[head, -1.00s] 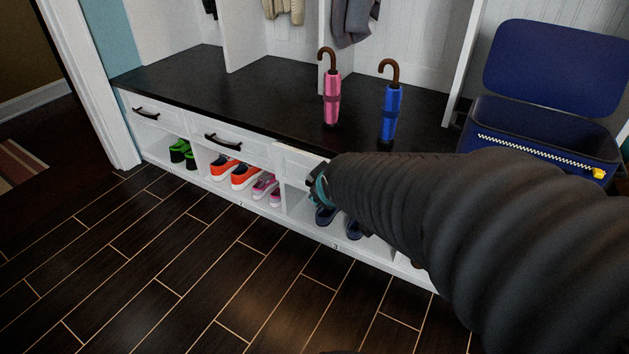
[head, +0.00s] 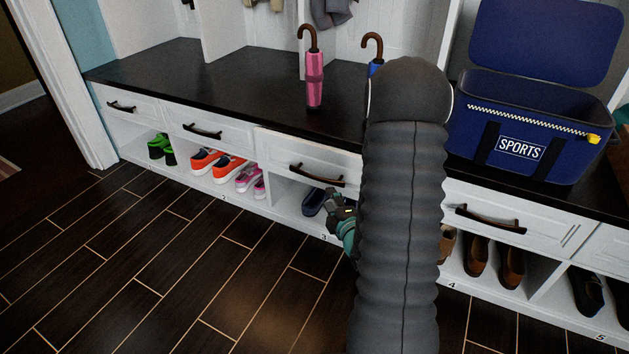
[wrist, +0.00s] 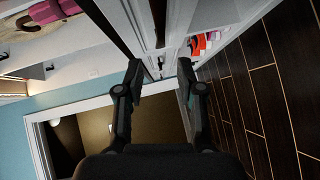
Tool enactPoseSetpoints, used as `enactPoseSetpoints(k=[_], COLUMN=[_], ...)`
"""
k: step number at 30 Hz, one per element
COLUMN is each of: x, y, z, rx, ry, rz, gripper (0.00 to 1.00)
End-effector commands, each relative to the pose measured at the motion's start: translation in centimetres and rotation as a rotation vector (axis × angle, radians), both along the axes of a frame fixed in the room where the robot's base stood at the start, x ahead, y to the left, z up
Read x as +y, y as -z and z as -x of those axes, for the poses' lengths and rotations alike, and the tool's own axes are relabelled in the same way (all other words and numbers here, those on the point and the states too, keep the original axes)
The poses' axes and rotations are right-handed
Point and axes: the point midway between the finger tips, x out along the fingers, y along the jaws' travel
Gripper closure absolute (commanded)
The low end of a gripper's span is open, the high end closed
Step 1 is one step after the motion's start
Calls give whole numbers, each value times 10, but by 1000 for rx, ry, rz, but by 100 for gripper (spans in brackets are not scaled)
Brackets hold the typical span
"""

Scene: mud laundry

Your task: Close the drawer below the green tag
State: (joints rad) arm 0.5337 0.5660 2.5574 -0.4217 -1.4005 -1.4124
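I see no green tag in either view. White drawers with dark handles line the bench front. The third drawer (head: 290,150) from the left appears to stand slightly proud of the bench front. The fourth drawer (head: 560,232) is to the right of my arm; I cannot tell whether it is fully shut. My gripper (head: 338,205) is low in front of the third section, just below that drawer's handle (head: 317,175), partly hidden by my arm. In the wrist view my gripper (wrist: 160,78) has its fingers apart, with nothing visibly held between them.
A pink umbrella (head: 314,82) and a blue sports cooler (head: 530,135) stand on the black bench top (head: 200,85). A blue umbrella (head: 376,68) is mostly hidden by my arm. Shoes, including orange ones (head: 228,168), fill the cubbies below. The dark floor (head: 170,260) in front is clear.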

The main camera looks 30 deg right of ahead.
Motion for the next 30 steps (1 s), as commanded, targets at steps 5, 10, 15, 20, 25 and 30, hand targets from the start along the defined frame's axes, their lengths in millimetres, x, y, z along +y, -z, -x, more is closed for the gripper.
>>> enactPoseSetpoints(k=[5, 10, 15, 20, 25, 30], x=[-2, -4, -8, -11, -14, -16], y=[6, 12, 11, 15, 19, 21], z=[-6, -28, -60, -89, -115, -129], rx=[-18, -19, -16, -15, -15, -13], ry=[-3, -4, -4, -4, -2, -2], rz=[17, 18, 13, 14, 14, 12], gripper=[62, 62, 62, 62, 62, 62])
